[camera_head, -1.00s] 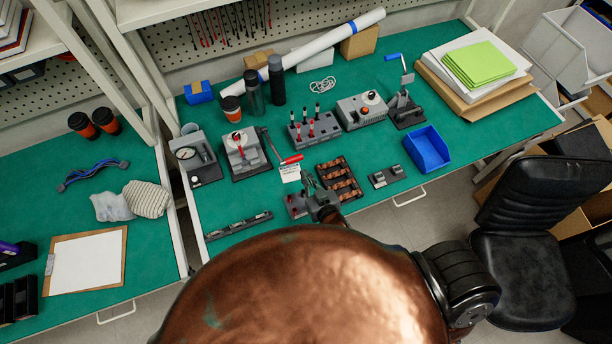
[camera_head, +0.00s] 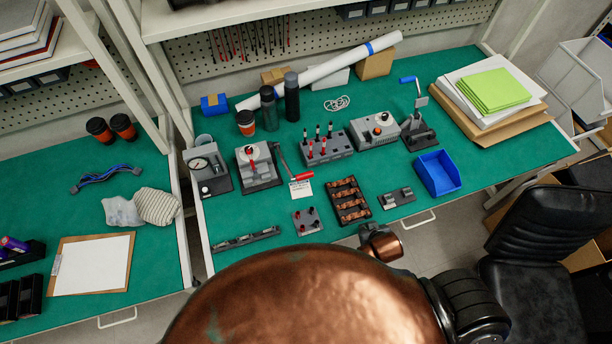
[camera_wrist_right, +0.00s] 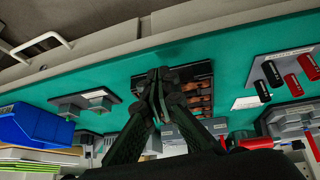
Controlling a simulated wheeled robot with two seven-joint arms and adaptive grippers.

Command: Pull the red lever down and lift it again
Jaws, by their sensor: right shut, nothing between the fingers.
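The red lever's handle (camera_head: 301,177) is low and tilted toward the front, at the end of a dark arm beside the grey press-like device (camera_head: 258,170). A small white label lies just in front of it. What looks like the same red handle also shows at the lower right of the right wrist view (camera_wrist_right: 258,142). My right gripper (camera_head: 369,231) is near the table's front edge, right of and apart from the lever, partly hidden by my arm. In the right wrist view its fingers (camera_wrist_right: 158,82) are together and empty. My left gripper is not in view.
A blue bin (camera_head: 438,173) and a grey fixture (camera_head: 397,198) sit to the right. A chair (camera_head: 550,235) stands in front.

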